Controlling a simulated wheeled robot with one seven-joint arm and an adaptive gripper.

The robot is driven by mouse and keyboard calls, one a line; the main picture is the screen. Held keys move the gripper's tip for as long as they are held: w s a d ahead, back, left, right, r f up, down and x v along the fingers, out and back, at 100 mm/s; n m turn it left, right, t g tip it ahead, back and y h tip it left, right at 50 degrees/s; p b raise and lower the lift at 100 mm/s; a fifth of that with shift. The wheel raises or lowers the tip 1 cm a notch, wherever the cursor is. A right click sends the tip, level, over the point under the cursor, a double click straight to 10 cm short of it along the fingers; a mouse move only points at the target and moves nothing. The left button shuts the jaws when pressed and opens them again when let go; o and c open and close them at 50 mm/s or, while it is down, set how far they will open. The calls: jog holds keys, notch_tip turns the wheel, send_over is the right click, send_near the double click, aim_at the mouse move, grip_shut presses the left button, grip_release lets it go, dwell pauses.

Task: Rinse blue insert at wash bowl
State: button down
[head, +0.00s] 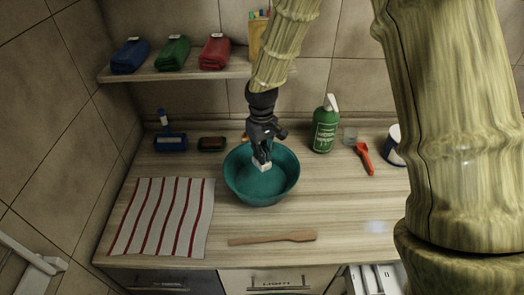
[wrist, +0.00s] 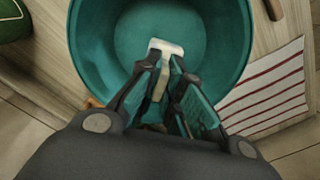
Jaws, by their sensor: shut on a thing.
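The wash bowl (head: 238,190) is a round teal basin on the wooden counter, and it fills much of the wrist view (wrist: 228,60). My gripper (head: 262,162) points down into the bowl, shut on a small piece with a white end (head: 262,168). In the wrist view the piece (wrist: 166,46) has a white block end and a beige shank between the fingers (wrist: 163,85). I see no blue on it; the fingers hide part of it. I cannot tell whether it touches the bowl's bottom. A blue object with an upright handle (head: 170,143) stands at the back left.
A striped cloth (head: 162,217) lies left of the bowl, a wooden stick (head: 272,238) in front. A dark green-and-red block (head: 211,144), green pump bottle (head: 325,128) and red tool (head: 364,158) are behind or right. A shelf (head: 190,75) holds folded towels.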

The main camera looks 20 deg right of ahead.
jog(key=shift+s+f, duration=0.1)
jog(key=shift+f, duration=0.45)
jog(key=shift+w+f+b, duration=0.25)
jog(key=shift+f+b, duration=0.65)
jog(key=shift+f, duration=0.2)
jog(key=shift+s+f+b, duration=0.15)
jog(key=shift+f+b, duration=0.5)
jog(key=shift+f, duration=0.15)
jog(key=shift+f+b, duration=1.7)
jog(key=shift+f, duration=0.7)
jog(key=shift+r, duration=0.15)
jog(key=shift+r+p, duration=4.75)
jog(key=shift+r, duration=1.55)
